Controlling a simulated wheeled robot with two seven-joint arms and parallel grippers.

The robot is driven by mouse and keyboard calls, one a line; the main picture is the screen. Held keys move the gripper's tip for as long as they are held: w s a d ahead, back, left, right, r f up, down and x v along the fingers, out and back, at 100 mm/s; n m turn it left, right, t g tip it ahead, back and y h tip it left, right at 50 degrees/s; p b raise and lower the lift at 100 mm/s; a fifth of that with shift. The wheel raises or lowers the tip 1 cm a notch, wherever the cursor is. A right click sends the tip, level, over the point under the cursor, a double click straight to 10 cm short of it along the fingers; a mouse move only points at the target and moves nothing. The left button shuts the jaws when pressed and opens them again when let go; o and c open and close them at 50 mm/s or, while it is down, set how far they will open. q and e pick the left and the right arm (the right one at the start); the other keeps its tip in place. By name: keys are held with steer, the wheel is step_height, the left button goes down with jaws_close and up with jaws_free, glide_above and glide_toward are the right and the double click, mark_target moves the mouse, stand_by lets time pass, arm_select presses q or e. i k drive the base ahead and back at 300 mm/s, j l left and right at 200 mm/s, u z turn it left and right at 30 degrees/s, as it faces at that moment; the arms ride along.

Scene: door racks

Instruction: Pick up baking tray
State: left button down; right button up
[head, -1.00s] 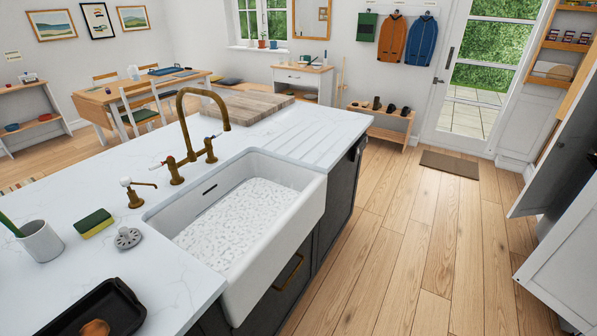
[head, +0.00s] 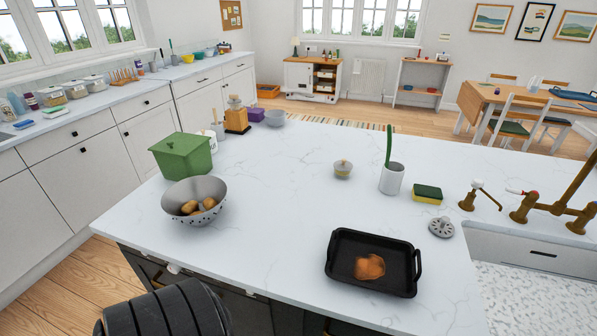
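The black baking tray (head: 342,273) lies flat near the front edge of the white island worktop in the head view, with a handle at each short end. An orange-brown piece of food (head: 369,267) lies in it. No gripper touches the tray. Neither of my grippers shows; only a dark rounded part, which seems to be my own body, is at the lower left.
The sink (head: 510,290) is right.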

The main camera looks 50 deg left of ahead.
mark_target(379, 263)
steer(key=u, duration=0.9)
